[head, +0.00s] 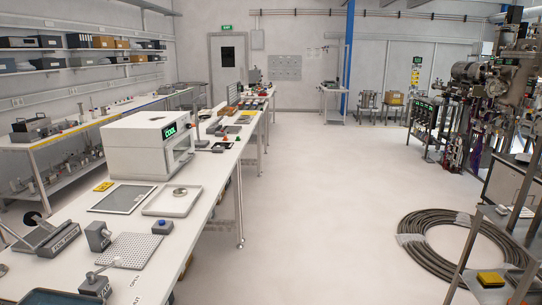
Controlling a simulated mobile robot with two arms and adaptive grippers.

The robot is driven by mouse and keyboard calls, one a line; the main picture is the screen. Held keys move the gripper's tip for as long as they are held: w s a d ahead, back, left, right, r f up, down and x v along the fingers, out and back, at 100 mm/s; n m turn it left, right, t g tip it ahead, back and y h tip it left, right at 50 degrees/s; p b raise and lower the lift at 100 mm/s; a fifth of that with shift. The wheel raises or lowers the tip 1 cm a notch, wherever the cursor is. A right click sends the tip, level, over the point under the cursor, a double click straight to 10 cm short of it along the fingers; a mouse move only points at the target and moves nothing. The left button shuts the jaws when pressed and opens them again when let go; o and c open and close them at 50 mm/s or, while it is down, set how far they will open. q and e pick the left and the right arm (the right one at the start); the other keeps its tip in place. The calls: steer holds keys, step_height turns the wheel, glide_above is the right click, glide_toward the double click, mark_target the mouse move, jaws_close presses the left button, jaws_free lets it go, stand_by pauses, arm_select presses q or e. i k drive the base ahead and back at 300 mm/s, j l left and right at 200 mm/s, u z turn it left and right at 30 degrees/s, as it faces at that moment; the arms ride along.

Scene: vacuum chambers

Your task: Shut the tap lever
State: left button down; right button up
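The tap is a small dark grey block (94,286) at the near end of the long white bench, at the lower left. A thin light tap lever (104,268) comes off its top and slants up and to the right, ending in a pale tip over the bench. The words OPEN and SHUT are printed on the bench top to the right of the block. The lever's tip lies above the word OPEN, near the edge of a perforated plate. Neither of my grippers is in view.
Close behind the tap are a perforated plate (130,250) with a blue piece, another grey block (98,236) and a labelled grey device (57,240). A dark blue tray (50,299) lies left of it. A coiled hose (432,240) lies on the otherwise open floor.

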mark_target(117, 261)
steer(key=u, duration=1.6)
